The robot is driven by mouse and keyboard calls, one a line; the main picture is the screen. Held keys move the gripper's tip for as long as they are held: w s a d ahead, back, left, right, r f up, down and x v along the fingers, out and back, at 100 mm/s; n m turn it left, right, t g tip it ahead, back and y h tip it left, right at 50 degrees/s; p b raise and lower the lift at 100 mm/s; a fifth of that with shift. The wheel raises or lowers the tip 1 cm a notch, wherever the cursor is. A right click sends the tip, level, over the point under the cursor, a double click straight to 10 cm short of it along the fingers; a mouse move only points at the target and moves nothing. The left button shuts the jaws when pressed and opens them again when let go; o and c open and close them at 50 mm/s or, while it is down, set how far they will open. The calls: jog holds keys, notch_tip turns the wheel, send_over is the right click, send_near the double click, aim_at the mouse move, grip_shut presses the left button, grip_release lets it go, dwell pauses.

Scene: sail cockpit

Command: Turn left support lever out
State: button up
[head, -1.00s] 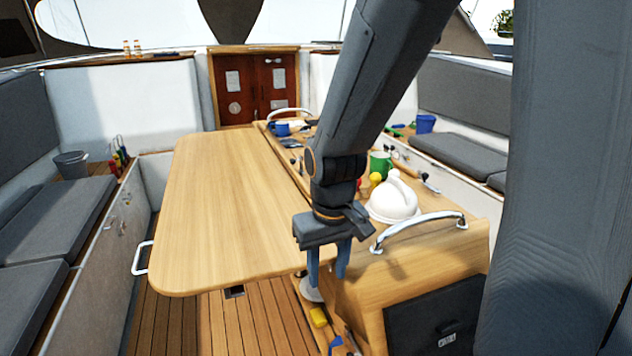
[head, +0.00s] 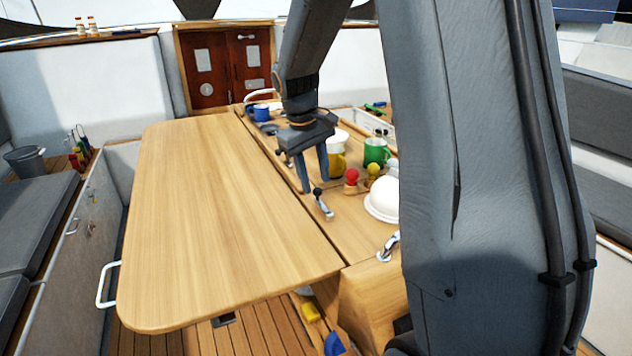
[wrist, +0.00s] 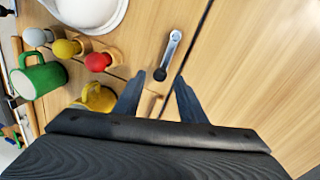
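The support lever (head: 324,208) is a small metal arm with a black knob, on the table's middle section beside the seam with the left leaf (head: 215,210). It also shows in the wrist view (wrist: 171,50), its knob toward my gripper and its shaft pointing away, close to the seam and nearly along it. My gripper (head: 314,187) points down over the table with its two blue-grey fingers apart and nothing between them. In the wrist view my gripper (wrist: 159,88) has the knob just beyond and between its fingertips. I cannot tell whether they touch it.
Red (wrist: 98,62) and yellow (wrist: 66,48) knobbed pegs, a green mug (head: 376,151), a yellow mug (wrist: 97,97) and a white domed object (head: 382,203) stand right of the lever. A metal handrail (head: 390,245) is at the near end. The left leaf is clear.

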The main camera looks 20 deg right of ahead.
jog(key=shift+d+f, duration=0.25)
jog(key=shift+f, duration=1)
grip_shut()
